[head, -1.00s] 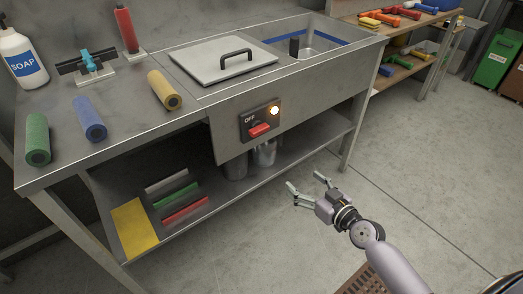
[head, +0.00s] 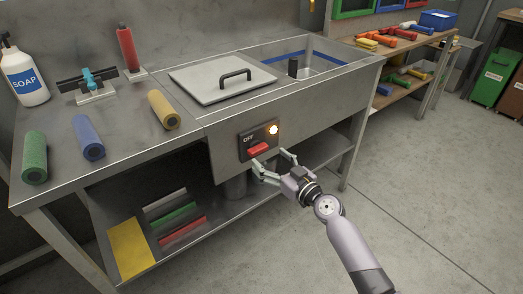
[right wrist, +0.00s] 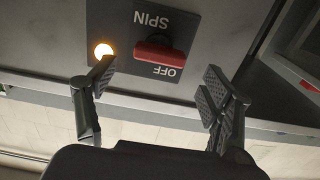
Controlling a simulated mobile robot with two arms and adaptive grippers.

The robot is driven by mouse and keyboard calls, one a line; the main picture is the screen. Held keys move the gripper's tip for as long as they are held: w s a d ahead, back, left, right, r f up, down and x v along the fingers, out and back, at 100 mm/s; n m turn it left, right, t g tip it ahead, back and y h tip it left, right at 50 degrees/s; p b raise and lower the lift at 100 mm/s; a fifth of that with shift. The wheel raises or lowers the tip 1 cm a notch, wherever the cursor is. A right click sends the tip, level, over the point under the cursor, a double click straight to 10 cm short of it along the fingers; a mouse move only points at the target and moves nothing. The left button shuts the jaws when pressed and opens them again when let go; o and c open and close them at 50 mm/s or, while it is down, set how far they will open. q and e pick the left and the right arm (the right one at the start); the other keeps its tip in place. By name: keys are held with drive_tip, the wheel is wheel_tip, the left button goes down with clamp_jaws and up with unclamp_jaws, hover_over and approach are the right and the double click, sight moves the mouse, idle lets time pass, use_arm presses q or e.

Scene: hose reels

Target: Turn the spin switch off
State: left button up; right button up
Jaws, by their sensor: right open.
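My right gripper (head: 274,164) is open and empty, just in front of and slightly below the switch. Its two fingers (right wrist: 160,90) stand apart in the wrist view, with the switch beyond the gap. Contact with the switch does not show. My left gripper is out of view.
A lidded basin (head: 222,80) and an open basin (head: 305,62) are set in the bench top. A lower shelf (head: 190,262) runs below the panel.

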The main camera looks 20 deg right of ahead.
sight(261, 152)
drive_tip(key=x, duration=0.5)
drive_tip(key=shift+c, duration=0.6)
drive_tip(key=c, duration=1)
drive_tip(key=shift+c, duration=0.2)
